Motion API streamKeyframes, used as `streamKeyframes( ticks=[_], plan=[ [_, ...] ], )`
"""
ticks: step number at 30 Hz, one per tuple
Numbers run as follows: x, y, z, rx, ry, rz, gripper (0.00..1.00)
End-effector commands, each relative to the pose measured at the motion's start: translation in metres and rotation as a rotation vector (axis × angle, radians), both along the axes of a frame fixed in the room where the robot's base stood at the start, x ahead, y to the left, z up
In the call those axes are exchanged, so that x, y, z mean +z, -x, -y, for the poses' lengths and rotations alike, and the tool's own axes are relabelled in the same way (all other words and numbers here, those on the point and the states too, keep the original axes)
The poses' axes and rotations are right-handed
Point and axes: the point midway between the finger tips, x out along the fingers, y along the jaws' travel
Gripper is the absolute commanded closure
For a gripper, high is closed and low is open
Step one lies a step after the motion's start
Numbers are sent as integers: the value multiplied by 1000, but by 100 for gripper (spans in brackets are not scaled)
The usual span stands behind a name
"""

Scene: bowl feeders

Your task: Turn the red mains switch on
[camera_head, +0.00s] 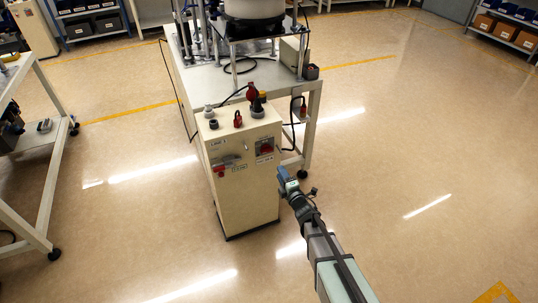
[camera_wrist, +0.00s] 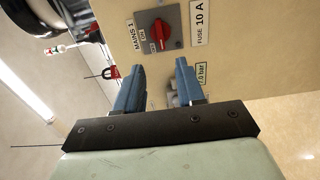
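The red mains switch (camera_wrist: 162,32) is a rotary knob on a grey plate marked "MAINS 1", on the front of a cream cabinet (camera_head: 245,195). In the head view the switch (camera_head: 267,148) is at the upper right of the cabinet front. An "ON" mark shows beside the knob in the wrist view; which mark the knob points to I cannot tell. My gripper (camera_wrist: 159,66) is open, with its two blue fingers apart and nothing between them. The knob is beyond the fingertips, apart from them. In the head view my gripper (camera_head: 284,174) is right of and below the switch.
A "FUSE 10 A" label (camera_wrist: 199,22) is beside the switch. Another red-handled control (camera_head: 220,171) is on the cabinet's left. A red padlock-like item (camera_head: 238,119) and dark fittings are on its top. A feeder table (camera_head: 200,85) stands behind. The floor to the right is clear.

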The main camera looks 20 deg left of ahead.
Motion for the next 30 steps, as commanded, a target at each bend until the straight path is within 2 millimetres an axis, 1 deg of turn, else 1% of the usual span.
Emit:
streamKeyframes(
  ticks=[8,21,25,30],
  plan=[
    [-2,-24,-23,-1,-1,-1,62],
    [-1,-78,-77,-1,-2,-2,62],
    [-1,-89,-88,-1,-1,-3,62],
    [-1,-94,-94,-1,-1,-3,62]
  ],
)
